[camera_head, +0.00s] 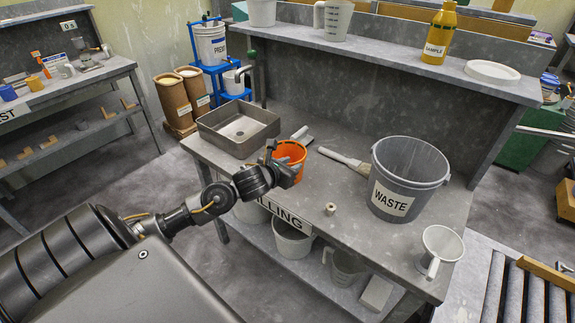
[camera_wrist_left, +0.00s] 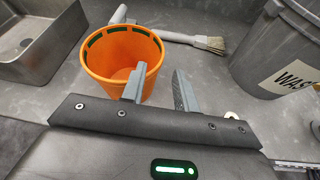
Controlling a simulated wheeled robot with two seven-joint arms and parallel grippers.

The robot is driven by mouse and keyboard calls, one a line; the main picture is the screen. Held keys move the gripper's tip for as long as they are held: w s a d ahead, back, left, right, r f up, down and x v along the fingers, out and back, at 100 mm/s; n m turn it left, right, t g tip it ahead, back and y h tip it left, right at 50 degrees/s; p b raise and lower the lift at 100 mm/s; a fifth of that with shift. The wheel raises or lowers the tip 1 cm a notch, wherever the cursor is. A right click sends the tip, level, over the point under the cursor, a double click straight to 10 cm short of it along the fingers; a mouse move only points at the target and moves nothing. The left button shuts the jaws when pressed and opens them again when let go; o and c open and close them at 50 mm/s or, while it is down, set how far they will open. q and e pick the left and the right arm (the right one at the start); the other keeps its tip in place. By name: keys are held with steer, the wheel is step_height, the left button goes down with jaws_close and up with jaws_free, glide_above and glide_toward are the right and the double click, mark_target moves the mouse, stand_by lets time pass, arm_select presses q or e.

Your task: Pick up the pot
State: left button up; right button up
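The pot is most likely the orange open vessel (camera_head: 292,150) standing upright on the grey filling bench (camera_head: 335,185). It also shows in the left wrist view (camera_wrist_left: 112,62), empty, with dark green patches inside its rim. My left gripper (camera_head: 284,160) is at the pot's near side, partly covering it in the head view. In the left wrist view its fingers (camera_wrist_left: 160,75) are apart, with the pot's right edge showing between them. One finger overlaps the pot; I cannot tell whether it is inside the wall or touches it. My right gripper is not in view.
A metal basin (camera_head: 238,130) stands left of the pot. A brush (camera_head: 345,160) lies behind it. A small roller-like item (camera_head: 330,209) lies in front.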

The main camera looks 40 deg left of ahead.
arm_select(q)
steer(key=p+x, duration=0.2)
steer(key=x, duration=0.4)
steer(key=shift+w+r, duration=0.15)
steer(key=shift+w, duration=0.05)
steer(key=shift+w+f, duration=0.25)
steer(key=shift+w, duration=0.15)
jaws_close()
